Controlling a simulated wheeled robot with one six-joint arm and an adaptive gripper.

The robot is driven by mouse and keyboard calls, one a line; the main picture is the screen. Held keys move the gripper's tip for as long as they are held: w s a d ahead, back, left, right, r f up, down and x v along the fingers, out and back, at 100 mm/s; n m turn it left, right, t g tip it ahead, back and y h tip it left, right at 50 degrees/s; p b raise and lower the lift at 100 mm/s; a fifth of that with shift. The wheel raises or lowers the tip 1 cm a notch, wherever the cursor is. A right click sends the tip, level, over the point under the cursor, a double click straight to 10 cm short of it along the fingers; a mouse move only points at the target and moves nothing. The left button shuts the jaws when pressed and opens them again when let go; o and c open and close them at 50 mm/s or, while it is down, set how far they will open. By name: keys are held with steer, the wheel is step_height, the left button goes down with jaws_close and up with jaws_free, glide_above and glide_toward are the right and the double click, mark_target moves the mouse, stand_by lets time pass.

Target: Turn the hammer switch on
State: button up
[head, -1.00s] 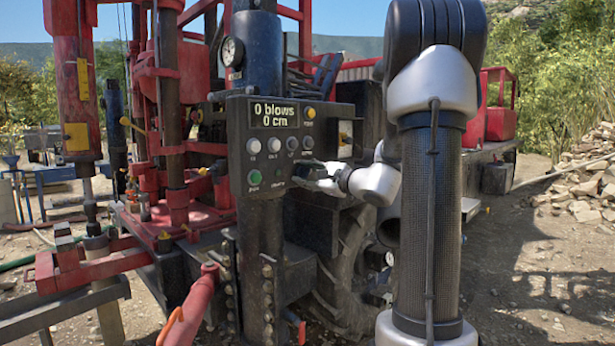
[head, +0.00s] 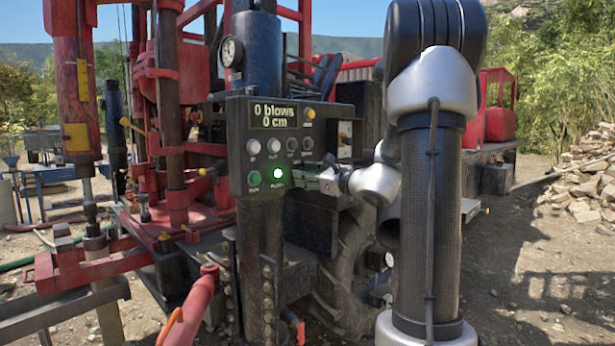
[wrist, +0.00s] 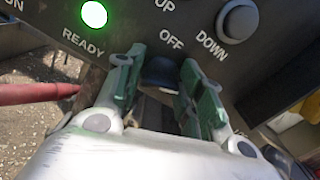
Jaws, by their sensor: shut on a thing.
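The control panel (head: 238,132) faces me on a dark post in the head view. Its display reads 0 blows and 0 cm. A dark knob (wrist: 159,75) sits just below the word OFF in the wrist view, between the two green-padded fingers of my gripper (wrist: 162,70). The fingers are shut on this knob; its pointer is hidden. In the head view my gripper (head: 308,179) is at the lower right of the panel and hides the knob. The READY lamp (head: 278,173) glows green to its left; it also shows in the wrist view (wrist: 94,14).
A grey DOWN button (wrist: 238,20) is close to the right finger. A green button (head: 254,178) sits at the panel's lower left. Red rig parts (head: 172,120) stand left of the panel. A large tyre (head: 340,270) is behind and below. Open ground lies at right.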

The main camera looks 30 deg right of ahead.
stand_by(0.4)
steer(key=o, duration=1)
steer(key=shift+c, duration=0.2)
steer(key=v, duration=1.2)
